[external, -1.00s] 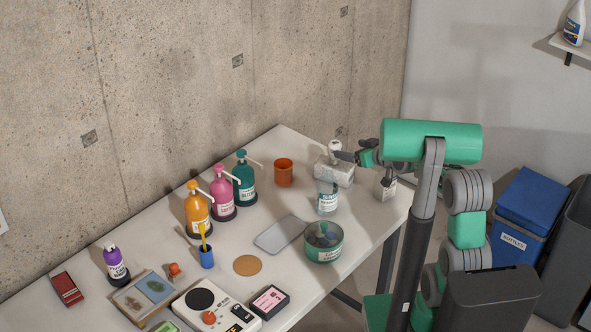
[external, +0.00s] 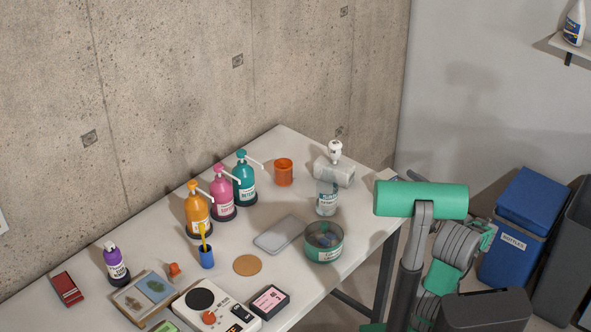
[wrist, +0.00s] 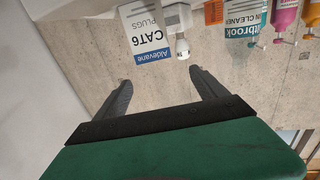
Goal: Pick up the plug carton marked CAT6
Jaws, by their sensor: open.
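The plug carton (wrist: 147,32) shows at the top left of centre in the wrist view, white with dark CAT6 and PLUGS print and a blue Aldevane band. In the external view my arm hides the right end of the table where it stood earlier. My gripper (wrist: 160,76) is open, its two dark fingers apart with nothing between them. The carton lies above the fingertips in the wrist picture, apart from them. The gripper itself cannot be made out in the external view.
A grey-white block (external: 336,172), a white knobbed item (external: 335,150), a clear labelled bottle (external: 326,199) and an orange cup (external: 284,172) stand near the carton's side of the table. A green round tin (external: 323,243) is near the front edge. Pump bottles (external: 221,195) stand farther left.

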